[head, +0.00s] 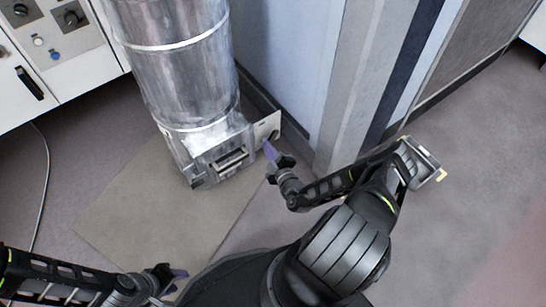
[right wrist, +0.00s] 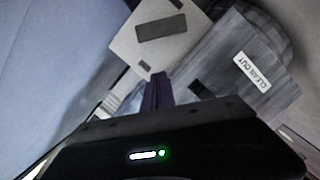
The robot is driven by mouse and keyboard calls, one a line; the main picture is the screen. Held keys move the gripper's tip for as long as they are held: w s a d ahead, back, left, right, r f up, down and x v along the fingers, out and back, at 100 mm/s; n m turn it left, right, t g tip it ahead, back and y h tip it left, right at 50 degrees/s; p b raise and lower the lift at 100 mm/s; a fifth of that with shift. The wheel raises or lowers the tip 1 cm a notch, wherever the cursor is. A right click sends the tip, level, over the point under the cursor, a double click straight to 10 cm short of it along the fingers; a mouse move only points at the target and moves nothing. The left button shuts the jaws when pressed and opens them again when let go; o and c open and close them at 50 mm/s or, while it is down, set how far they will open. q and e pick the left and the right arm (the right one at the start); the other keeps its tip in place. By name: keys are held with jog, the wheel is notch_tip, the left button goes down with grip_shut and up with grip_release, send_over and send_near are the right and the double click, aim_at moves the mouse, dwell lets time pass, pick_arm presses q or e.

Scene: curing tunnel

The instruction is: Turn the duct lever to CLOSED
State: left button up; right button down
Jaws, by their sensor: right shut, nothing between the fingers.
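The silver duct (head: 180,60) stands on a metal base box (head: 220,152) with a handle on its front. A pale plate (head: 266,128) sticks out at the box's right side. In the right wrist view this plate (right wrist: 178,50) carries a dark rectangle. I cannot make out the duct lever or a CLOSED mark. My right gripper (head: 269,149) is just in front of the plate, its purple fingers (right wrist: 157,92) shut and empty. Whether they touch the plate is unclear. My left gripper (head: 177,280) is at the bottom left, open and empty, away from the duct.
A "CLEAN OUT" label (right wrist: 252,70) is on the box beside the plate. A white cabinet with knobs (head: 60,45) stands at the upper left. A wall panel (head: 290,60) rises close behind the plate. A beige mat (head: 130,210) and open floor lie in front.

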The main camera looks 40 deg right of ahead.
aim_at(271, 141)
jog(key=w+d+f+b, duration=0.1)
jog(key=w+d, duration=0.1)
jog(key=w+d+f+b, duration=0.1)
jog(key=d+f, duration=0.1)
jog(key=shift+w+b, duration=0.35)
